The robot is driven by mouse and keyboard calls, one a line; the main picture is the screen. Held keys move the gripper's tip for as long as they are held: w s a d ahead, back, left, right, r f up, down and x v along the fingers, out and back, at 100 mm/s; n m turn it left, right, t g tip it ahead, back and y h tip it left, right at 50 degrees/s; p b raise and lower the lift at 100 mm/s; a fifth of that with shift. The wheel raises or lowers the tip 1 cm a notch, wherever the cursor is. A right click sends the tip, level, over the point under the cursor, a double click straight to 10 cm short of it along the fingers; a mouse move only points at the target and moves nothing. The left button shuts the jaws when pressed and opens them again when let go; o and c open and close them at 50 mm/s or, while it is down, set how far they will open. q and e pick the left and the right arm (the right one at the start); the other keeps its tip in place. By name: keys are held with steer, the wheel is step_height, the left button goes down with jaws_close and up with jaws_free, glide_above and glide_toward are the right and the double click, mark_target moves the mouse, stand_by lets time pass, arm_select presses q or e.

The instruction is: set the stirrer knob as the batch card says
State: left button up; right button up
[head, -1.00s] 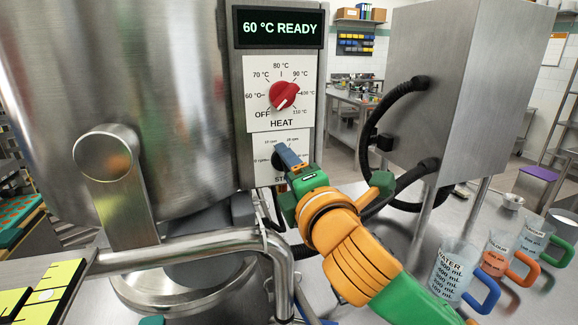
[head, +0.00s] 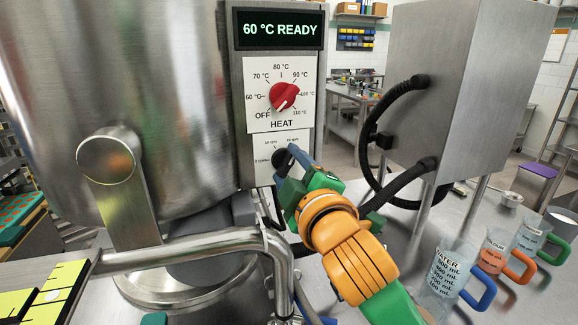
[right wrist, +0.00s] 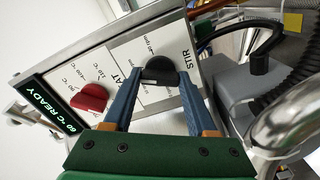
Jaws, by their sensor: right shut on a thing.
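The black stirrer knob (head: 281,158) sits on the white STIR plate (head: 268,181), below the red heat knob (head: 283,96). My right gripper (right wrist: 160,78) is shut on the stirrer knob, with one blue finger on each side of it in the right wrist view. In the head view the right gripper (head: 289,160) reaches the knob from the lower right and hides part of its dial. The display (head: 280,28) reads 60 °C READY. The red knob's pointer is toward the lower left. I cannot identify a batch card.
A steel kettle (head: 140,60) with a bent pipe (head: 190,247) fills the left. A steel cabinet (head: 440,85) with black hoses (head: 372,150) stands right of the panel. Jugs with blue (head: 481,293), orange (head: 521,268) and green handles stand at the right. Yellow pieces (head: 55,283) lie at the lower left.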

steer(key=shift+m, duration=0.3)
steer(key=o, duration=1.4)
steer(key=shift+c, duration=0.2)
steer(key=b+v, duration=0.2)
steer(key=v, duration=0.5)
